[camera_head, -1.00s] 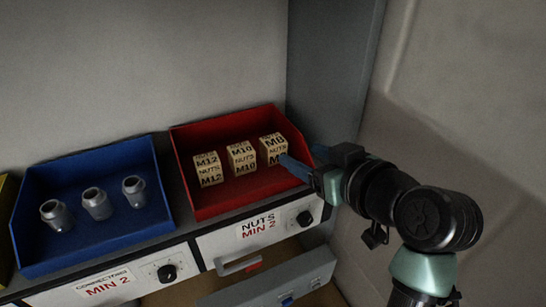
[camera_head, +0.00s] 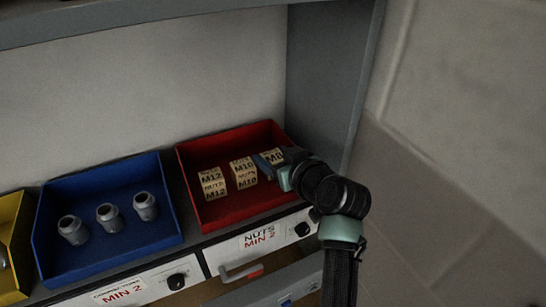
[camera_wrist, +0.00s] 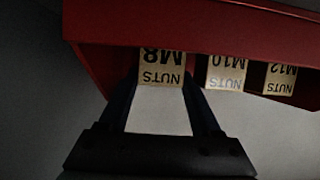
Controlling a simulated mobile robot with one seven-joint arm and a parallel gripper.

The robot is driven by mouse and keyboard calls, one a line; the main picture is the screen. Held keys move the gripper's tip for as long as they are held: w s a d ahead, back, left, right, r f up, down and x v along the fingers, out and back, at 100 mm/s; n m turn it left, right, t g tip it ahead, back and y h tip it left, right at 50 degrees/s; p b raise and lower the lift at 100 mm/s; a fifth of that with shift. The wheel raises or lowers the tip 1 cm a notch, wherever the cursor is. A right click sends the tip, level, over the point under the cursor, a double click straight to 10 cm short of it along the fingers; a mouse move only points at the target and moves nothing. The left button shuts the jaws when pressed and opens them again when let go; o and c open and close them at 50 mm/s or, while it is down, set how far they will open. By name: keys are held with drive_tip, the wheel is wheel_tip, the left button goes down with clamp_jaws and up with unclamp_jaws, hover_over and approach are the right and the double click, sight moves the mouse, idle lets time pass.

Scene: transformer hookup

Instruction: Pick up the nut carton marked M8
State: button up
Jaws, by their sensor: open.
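The carton marked M8 (camera_head: 274,156) stands in the red bin (camera_head: 240,213), the rightmost of three tan nut cartons. In the head view my gripper (camera_head: 268,163) is at it and covers its lower part. In the wrist view, where the lettering is upside down, the M8 carton (camera_wrist: 161,66) lies between and just beyond the tips of my open gripper (camera_wrist: 160,86). I cannot tell whether either finger touches it. The M10 carton (camera_head: 243,172) and M12 carton (camera_head: 213,184) stand to its left in the head view.
A blue bin (camera_head: 165,240) with three grey metal fittings (camera_head: 109,217) is left of the red bin, and a yellow bin (camera_head: 12,228) is at the far left. A grey cabinet side panel (camera_head: 325,80) rises close to the right of the red bin.

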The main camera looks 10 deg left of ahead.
drive_tip(key=shift+w+a+f, duration=0.1)
drive_tip(key=shift+w, duration=0.05)
drive_tip(key=shift+c, duration=0.3)
clamp_jaws()
